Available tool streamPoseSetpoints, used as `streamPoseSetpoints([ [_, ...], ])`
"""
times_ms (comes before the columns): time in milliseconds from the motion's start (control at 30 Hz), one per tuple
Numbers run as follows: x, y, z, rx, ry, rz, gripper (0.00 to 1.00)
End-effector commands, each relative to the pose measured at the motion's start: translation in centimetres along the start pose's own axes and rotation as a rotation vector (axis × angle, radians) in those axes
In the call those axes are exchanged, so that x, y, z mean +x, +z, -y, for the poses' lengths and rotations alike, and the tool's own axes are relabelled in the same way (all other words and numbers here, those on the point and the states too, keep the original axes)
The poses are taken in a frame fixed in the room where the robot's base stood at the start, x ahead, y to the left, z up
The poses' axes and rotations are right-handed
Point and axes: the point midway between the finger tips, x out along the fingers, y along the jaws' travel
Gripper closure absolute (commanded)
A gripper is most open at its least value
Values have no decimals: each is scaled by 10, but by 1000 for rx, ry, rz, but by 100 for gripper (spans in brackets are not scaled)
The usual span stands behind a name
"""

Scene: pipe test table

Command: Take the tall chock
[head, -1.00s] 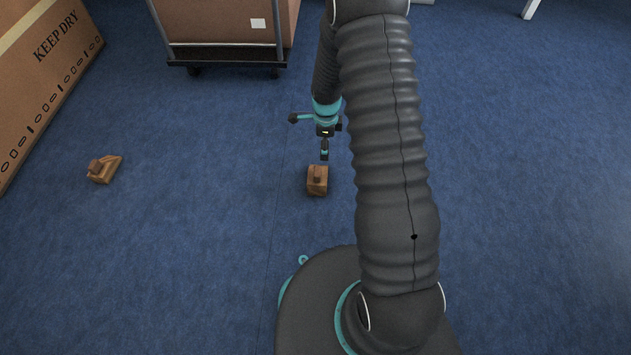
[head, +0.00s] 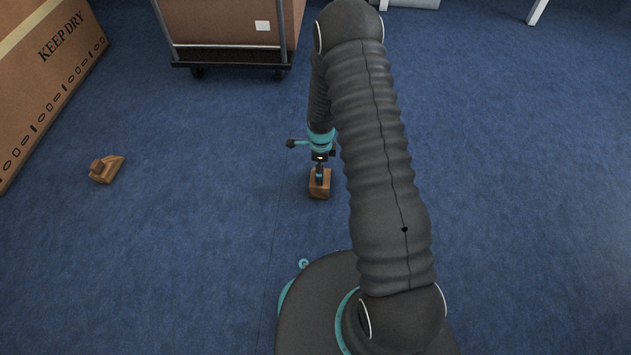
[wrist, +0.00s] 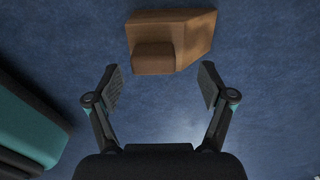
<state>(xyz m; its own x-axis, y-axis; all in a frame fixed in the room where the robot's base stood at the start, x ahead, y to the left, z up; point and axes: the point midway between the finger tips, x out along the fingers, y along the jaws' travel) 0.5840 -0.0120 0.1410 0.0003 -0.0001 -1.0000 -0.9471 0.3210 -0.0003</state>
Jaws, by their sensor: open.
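A brown wooden chock (head: 319,188) stands on the blue carpet in front of my base, with my gripper (head: 319,178) over it in the head view. In the wrist view the chock (wrist: 184,38) lies ahead of the fingertips, with a smaller raised block on its near left side. My gripper (wrist: 160,88) is open, its two pads wide apart with only carpet between them. A second wooden chock (head: 107,169), lower and wedge-shaped with a knob, lies at the left in the head view. In the head view the gripper hides part of the nearer chock.
A large cardboard box (head: 45,85) marked KEEP DRY stands at the left. A cart (head: 230,66) with a box on it stands at the back. The carpet around the nearer chock is clear.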

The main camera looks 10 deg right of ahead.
Motion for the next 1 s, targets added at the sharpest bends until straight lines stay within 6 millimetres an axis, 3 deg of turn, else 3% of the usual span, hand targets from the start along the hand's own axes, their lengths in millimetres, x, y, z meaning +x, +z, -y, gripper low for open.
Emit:
streamPoseSetpoints([
  [233, 36, 1, -4, 0, 2, -1, 19],
  [500, 40, 1, -4, 0, 0, 0, 19],
  [567, 40, 1, -4, 0, 0, 0, 31],
  [833, 40, 1, -4, 0, 0, 0, 99],
  [1000, 40, 1, -4, 0, 0, 0, 100],
])
